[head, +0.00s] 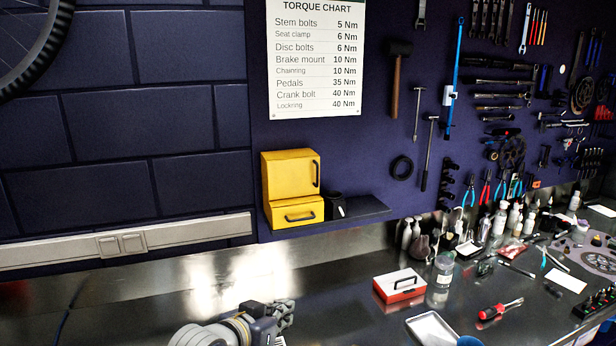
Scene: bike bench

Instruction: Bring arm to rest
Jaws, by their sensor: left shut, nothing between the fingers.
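My left gripper (281,311) shows at the bottom of the head view, low over the left part of the dark bench (130,290). Its dark fingers are together with nothing between them. Part of my left arm (225,332) shows behind it, cut off by the bottom edge. The gripper is apart from the objects on the bench. My right gripper is not in the view.
A red box (399,285), a clear jar (443,270), a metal tray (432,329) and a red screwdriver (500,309) lie right of the gripper. A yellow cabinet (291,175) stands on a wall shelf (365,209). The bench's left part looks clear.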

